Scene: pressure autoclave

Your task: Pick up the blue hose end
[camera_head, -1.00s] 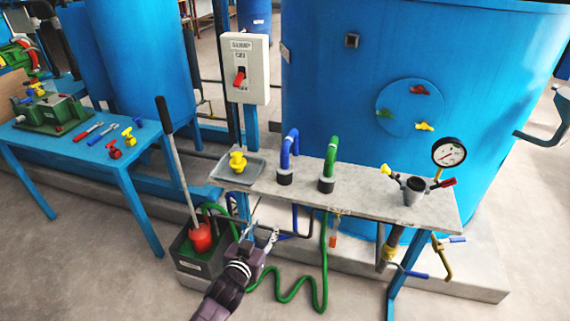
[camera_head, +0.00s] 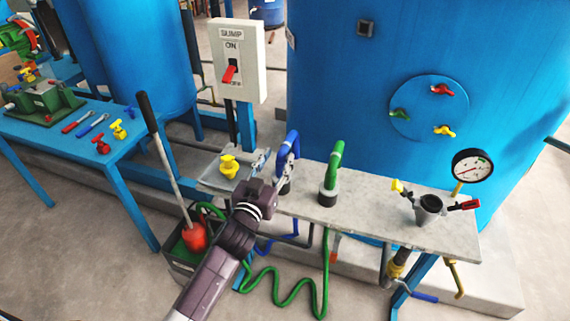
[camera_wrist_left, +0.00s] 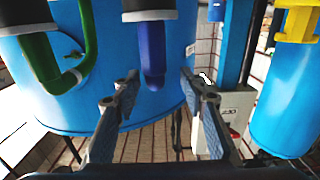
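The blue hose end (camera_head: 293,140) is a bent blue tube standing in a dark collar on the grey shelf. My left gripper (camera_head: 275,160) is at the shelf, right beside this tube on its left, and its fingers partly cover it. In the left wrist view, the blue hose end (camera_wrist_left: 152,55) shows between the two spread fingertips of my left gripper (camera_wrist_left: 158,78), with a gap on each side. The gripper is open and empty. Whether a finger touches the tube cannot be told. My right gripper is not in view.
A green bent hose (camera_head: 333,165) stands right of the blue one. A yellow fitting (camera_head: 229,166) sits on a tray to the left. The blue tank (camera_head: 330,75) rises behind.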

